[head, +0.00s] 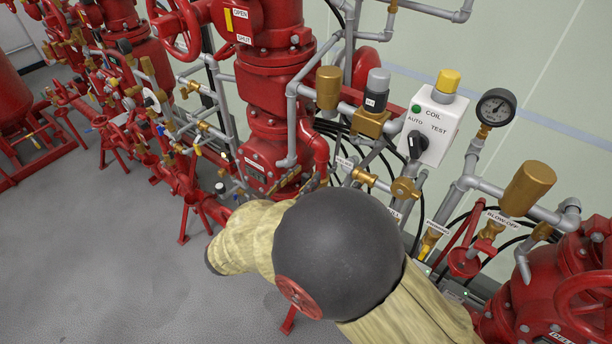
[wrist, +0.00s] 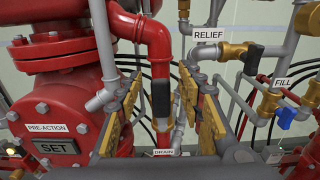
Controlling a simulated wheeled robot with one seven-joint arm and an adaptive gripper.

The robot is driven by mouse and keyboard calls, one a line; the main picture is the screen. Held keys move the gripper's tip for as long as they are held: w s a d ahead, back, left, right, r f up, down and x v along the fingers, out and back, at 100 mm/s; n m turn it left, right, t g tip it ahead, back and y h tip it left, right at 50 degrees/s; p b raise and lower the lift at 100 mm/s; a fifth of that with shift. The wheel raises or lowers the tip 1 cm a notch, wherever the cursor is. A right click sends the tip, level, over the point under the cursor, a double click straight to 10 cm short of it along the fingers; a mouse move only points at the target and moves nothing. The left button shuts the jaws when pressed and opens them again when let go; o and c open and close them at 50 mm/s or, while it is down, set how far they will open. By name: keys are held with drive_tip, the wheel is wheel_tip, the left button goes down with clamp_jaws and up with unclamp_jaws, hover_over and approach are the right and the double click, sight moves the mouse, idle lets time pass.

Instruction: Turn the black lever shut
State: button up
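In the wrist view, a black lever (wrist: 160,98) stands upright in front of a red pipe, above a label reading DRAIN. My gripper (wrist: 161,86) is open, with one yellow-brown finger on each side of this lever in the picture. I see a gap on both sides; how far ahead the lever is, I cannot tell. A second black lever (wrist: 253,56) sits on a brass valve to the right, by the RELIEF label. In the head view my own arm hides most of the area around the gripper.
A red pre-action valve body (wrist: 55,90) stands close on the left. A blue lever (wrist: 287,118) and grey pipes are on the right. In the head view, a control box (head: 432,122) with a black knob is above right. Grey floor (head: 110,260) is open at left.

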drive_tip(key=shift+x, duration=0.85)
drive_tip(key=shift+c, duration=1.4)
clamp_jaws()
